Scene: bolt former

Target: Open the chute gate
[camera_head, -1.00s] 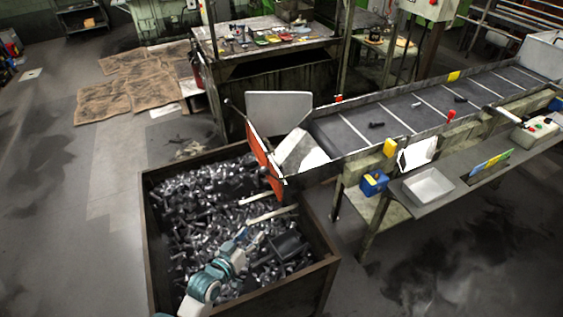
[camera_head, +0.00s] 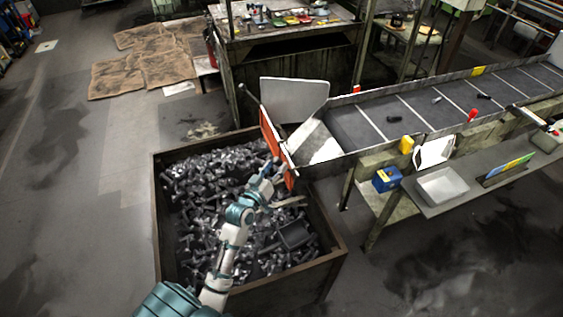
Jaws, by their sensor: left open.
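The orange chute gate (camera_head: 270,133) stands upright across the lower left end of the chute (camera_head: 318,145), above a bin of bolts. A bar runs along its top and ends in a knob at the upper left. My left arm reaches up over the bin, and my left gripper (camera_head: 277,170) is open at the lower right part of the gate, in front of it. The gripper is small and dark against the bolts, so I cannot tell whether it touches the gate. It hides a bit of the gate's lower edge. My right gripper is not in view.
The brown bin (camera_head: 157,215) full of dark bolts lies under my arm. A conveyor (camera_head: 400,110) with a few dark bolts leads to the chute.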

